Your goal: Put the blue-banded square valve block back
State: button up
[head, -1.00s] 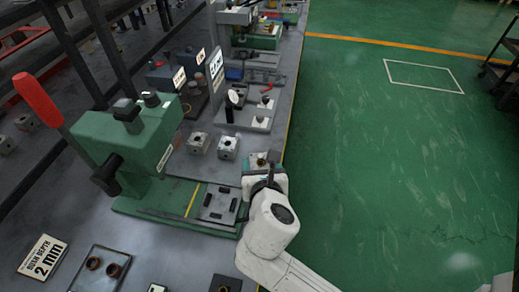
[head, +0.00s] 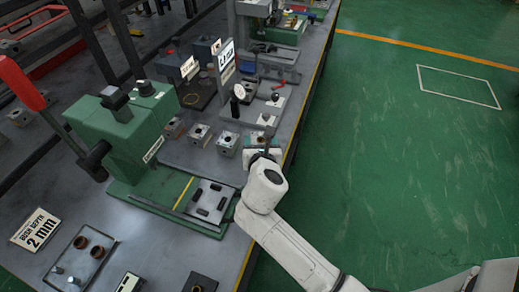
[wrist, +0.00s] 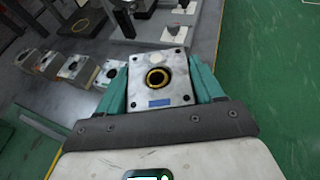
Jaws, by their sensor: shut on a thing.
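The blue-banded square valve block (wrist: 160,90) is a pale grey square block. It has a yellow-ringed round hole on top and a blue patch on its near edge. In the wrist view it sits between the teal fingers of my gripper (wrist: 160,80), which is shut on it. In the head view my gripper (head: 262,153) is at the bench's right edge, right of two grey blocks, a nearer one (head: 228,143) and a farther one (head: 200,134). My gripper largely hides the held block there. I cannot tell whether its underside touches the bench.
A row of grey blocks (wrist: 78,68) stands left of the held one. A green press (head: 120,125) with a red lever and a plate (head: 210,200) with black pads stand at left. Beyond are a sign (head: 226,58) and fixtures. Green floor (head: 420,180) is clear at right.

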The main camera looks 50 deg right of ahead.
jog(key=w+d+f, duration=0.2)
jog(key=f, duration=0.3)
jog(key=shift+w+d+b, duration=0.4)
jog(key=shift+w+d+f+b, duration=0.15)
jog(key=shift+f+b, duration=0.2)
jog(key=shift+f, duration=1.4)
jog(key=shift+f, duration=0.1)
jog(key=shift+f, duration=0.1)
jog(key=o, duration=1.4)
